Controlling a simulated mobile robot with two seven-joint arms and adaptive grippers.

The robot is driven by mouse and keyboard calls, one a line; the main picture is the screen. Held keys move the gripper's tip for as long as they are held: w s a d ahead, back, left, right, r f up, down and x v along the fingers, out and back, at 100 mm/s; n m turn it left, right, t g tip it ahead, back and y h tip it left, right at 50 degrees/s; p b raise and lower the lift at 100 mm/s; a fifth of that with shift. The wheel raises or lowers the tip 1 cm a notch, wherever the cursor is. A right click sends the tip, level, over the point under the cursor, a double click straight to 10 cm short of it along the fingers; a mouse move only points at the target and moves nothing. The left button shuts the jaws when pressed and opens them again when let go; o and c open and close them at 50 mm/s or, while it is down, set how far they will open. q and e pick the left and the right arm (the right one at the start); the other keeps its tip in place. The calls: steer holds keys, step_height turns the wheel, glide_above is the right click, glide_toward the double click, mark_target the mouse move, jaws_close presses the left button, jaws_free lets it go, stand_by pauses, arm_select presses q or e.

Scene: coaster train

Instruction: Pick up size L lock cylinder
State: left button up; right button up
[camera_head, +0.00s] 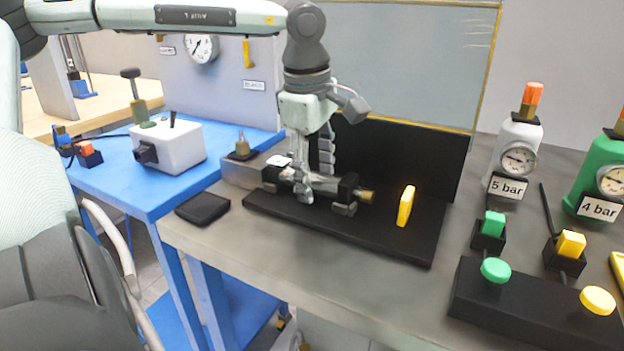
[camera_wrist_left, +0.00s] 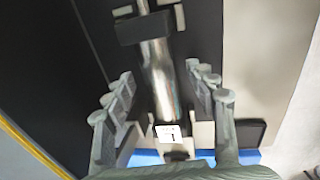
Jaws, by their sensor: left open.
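The lock cylinder (camera_head: 322,185) is a silver metal cylinder lying across black holders on a black base plate (camera_head: 391,236) on the grey table. In the left wrist view the cylinder (camera_wrist_left: 159,75) runs between the fingers and bears a white label (camera_wrist_left: 168,132) whose mark is hard to read. My left gripper (camera_head: 313,180) points down over the cylinder in the head view. In the wrist view its fingers (camera_wrist_left: 163,95) are open on either side of the cylinder, with gaps visible. The fingers partly hide the cylinder in the head view. My right gripper is not in view.
A yellow block (camera_head: 406,206) stands on the plate right of the cylinder, before a black upright panel (camera_head: 420,160). A black pad (camera_head: 203,208) lies at the left. A white box (camera_head: 180,147) is on the blue table. Gauged bottles and a button box (camera_head: 520,305) stand at right.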

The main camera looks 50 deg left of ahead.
arm_select(q)
jaws_close()
steer(key=shift+w+r, duration=0.15)
stand_by(0.4)
steer(key=shift+r, duration=0.1)
